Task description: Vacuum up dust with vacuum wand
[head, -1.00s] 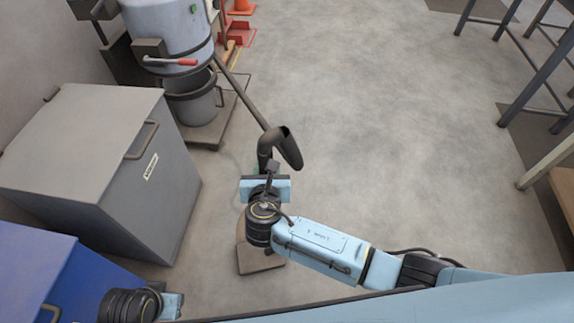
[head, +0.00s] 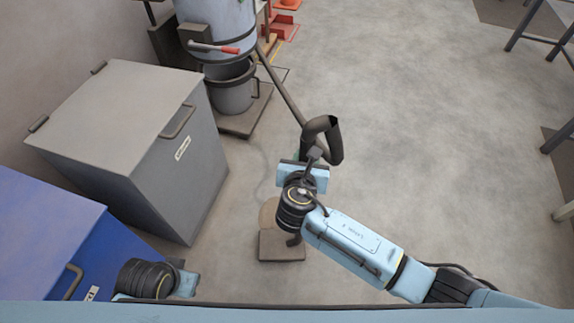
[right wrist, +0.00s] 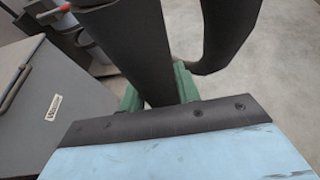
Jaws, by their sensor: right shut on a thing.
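My right gripper (head: 302,170) is shut on the dark vacuum wand (head: 334,142). In the right wrist view its green fingers (right wrist: 158,92) sit on both sides of the wand's dark tube (right wrist: 128,45). A curved dark section (right wrist: 228,30) shows to the right of it. Below the gripper in the head view, a flat brown piece (head: 282,248) is at floor level, partly hidden by my arm. I cannot tell whether it is joined to the wand. My left gripper (head: 186,283) shows only in part at the lower left, its fingers hidden. I cannot make out dust clearly.
A grey lidded bin (head: 120,110) and a blue bin (head: 50,225) stand on the left. A pale drum machine (head: 215,20) with a grey bucket (head: 232,95) stands behind. Dark metal frame legs (head: 530,25) are at the right. The floor (head: 430,130) between is clear.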

